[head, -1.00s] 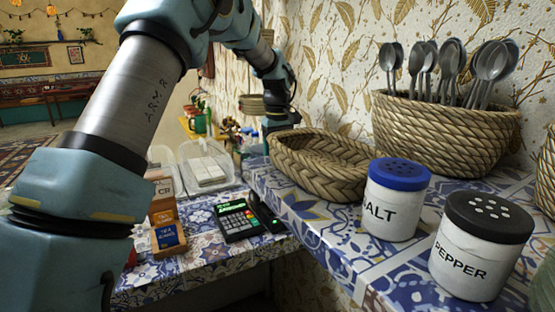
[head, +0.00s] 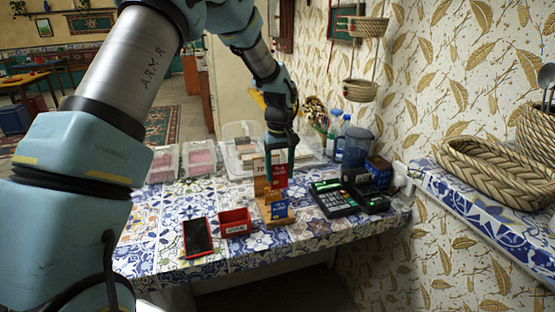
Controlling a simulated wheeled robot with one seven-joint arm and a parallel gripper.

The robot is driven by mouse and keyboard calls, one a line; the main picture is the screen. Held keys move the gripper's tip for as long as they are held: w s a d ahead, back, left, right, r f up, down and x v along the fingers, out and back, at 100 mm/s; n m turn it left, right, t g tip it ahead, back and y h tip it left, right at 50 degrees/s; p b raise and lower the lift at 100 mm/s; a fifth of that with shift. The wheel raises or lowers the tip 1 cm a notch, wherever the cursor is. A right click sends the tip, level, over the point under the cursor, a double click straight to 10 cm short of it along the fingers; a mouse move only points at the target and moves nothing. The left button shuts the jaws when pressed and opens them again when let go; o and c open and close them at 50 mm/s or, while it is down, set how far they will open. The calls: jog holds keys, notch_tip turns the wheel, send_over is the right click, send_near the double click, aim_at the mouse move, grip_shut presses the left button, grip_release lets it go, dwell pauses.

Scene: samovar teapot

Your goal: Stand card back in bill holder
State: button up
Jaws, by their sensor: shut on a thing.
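The wooden bill holder (head: 266,217) stands on the tiled counter, with several cards on it. My gripper (head: 281,160) points down just over the holder's upper right, shut on a red card (head: 279,178). The card is upright, close to the holder's back. I cannot tell whether its lower edge touches the holder, as the parts overlap at this angle.
A card terminal (head: 335,198) and a dark device stand right of the holder. A red box (head: 235,222) and a phone (head: 198,237) lie to its left. Clear bins and packets stand behind. A raised tiled shelf with a woven basket (head: 500,170) is at the right.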

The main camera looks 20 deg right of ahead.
jog(key=shift+a, duration=0.45)
jog(key=shift+w+a+f, duration=0.1)
jog(key=shift+a+f, duration=0.1)
jog(key=shift+f, duration=0.2)
jog(key=shift+d+f+b, duration=0.1)
jog(key=shift+f+b, duration=2.3)
jog(key=shift+f, duration=1.1)
jog(key=shift+f+b, duration=0.4)
jog(key=shift+f, duration=0.45)
jog(key=o, duration=1.5)
jog(key=shift+r, duration=0.15)
